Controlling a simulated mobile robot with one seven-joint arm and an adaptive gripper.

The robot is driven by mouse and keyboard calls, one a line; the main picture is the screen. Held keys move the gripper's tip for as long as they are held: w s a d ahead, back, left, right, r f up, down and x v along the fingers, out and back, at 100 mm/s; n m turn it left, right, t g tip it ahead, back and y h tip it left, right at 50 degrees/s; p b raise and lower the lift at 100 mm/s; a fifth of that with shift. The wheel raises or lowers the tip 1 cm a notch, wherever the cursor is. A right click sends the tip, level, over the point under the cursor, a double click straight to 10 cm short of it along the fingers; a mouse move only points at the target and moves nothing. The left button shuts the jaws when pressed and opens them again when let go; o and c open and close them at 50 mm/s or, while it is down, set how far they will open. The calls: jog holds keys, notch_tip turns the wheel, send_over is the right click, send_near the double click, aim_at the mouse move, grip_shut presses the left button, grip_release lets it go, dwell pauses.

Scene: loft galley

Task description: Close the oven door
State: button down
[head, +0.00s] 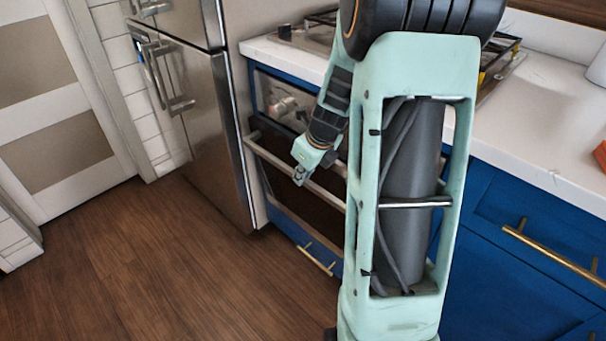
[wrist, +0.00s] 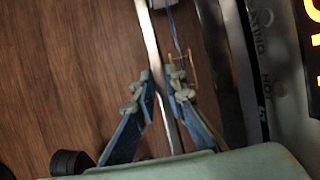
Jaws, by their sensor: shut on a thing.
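The oven (head: 285,103) is set into the blue cabinets below the counter. Its door (head: 292,222) appears to be ajar, its top edge leaning out, with a dark area above it; the exact angle is hard to tell. A long metal bar handle (head: 262,152) runs along the top of the door. My gripper (head: 300,176) is at the middle of this bar. In the wrist view, my gripper (wrist: 158,92) has a finger on each side of the handle (wrist: 150,45) and is shut on it. My arm hides the right part of the oven.
A steel refrigerator (head: 193,105) stands just left of the oven. Below the door is a blue drawer with a gold handle (head: 316,260). The white counter (head: 545,135) runs above. The wood floor (head: 150,265) at left is clear.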

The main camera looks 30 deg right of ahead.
jog(key=d, duration=0.1)
jog(key=w+d+r+p, duration=0.1)
jog(key=d, duration=0.3)
jog(key=shift+w+r, duration=0.15)
jog(key=shift+w, duration=0.25)
jog(key=shift+d, duration=0.1)
jog(key=c, duration=2)
grip_release()
jog(key=shift+d, duration=0.1)
jog(key=shift+o, duration=0.2)
jog(key=shift+s+a, duration=0.1)
jog(key=shift+a, duration=0.2)
jog(key=v, duration=1.2)
